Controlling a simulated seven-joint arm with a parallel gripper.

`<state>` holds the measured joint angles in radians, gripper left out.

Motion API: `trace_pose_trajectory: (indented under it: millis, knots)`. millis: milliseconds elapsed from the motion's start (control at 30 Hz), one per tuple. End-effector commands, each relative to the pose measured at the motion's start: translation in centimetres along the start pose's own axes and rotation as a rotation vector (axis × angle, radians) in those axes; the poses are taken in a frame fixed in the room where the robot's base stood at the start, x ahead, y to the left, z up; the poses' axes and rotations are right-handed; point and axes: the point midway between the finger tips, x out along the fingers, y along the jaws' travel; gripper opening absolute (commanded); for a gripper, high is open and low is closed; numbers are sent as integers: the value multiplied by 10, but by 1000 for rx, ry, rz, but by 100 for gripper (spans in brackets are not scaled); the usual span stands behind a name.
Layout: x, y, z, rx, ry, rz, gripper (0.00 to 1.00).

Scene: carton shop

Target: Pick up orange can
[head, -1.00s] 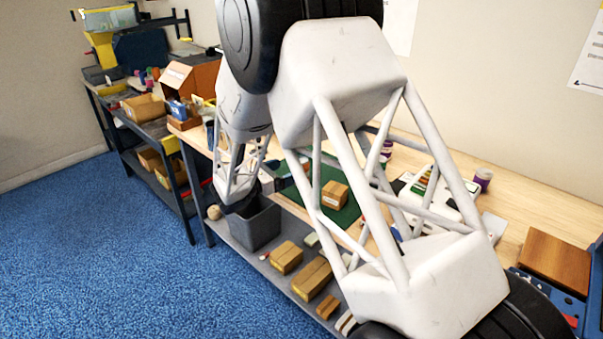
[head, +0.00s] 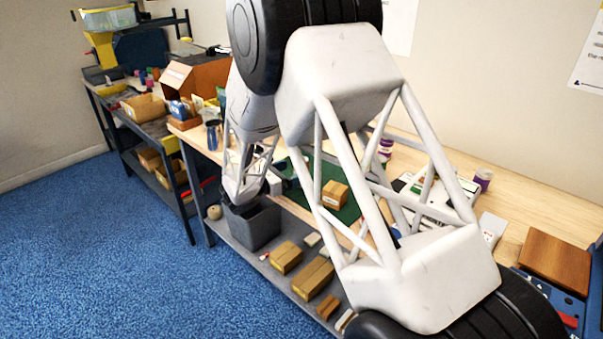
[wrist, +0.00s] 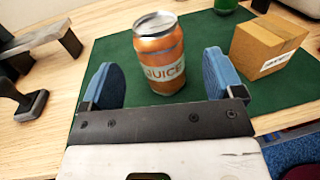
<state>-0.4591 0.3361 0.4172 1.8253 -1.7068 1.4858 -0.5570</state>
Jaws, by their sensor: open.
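An orange can (wrist: 160,55) with a silver top and a "JUICE" label stands upright on a green mat (wrist: 205,35) in the wrist view. My gripper (wrist: 165,82) is open, with its two blue-padded fingers apart, one to the left and one to the right of the can's lower part. The can shows ahead of the gripper's dark crossbar, and I cannot tell whether it is fully between the pads. In the head view my own arm hides the can.
A cardboard box (wrist: 266,46) stands on the mat close to the right finger. A green object (wrist: 226,5) is at the mat's far edge. A dark metal tool (wrist: 20,97) is at the left. In the head view, a grey bin (head: 252,226) is below the table edge.

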Motion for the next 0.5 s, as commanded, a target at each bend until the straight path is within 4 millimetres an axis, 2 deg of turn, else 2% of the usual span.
trace_pose_trajectory:
  millis: [333, 500]
  knots:
    - [2, 0, 0, 0, 0, 0, 87]
    - [14, 0, -2, -1, 1, -1, 87]
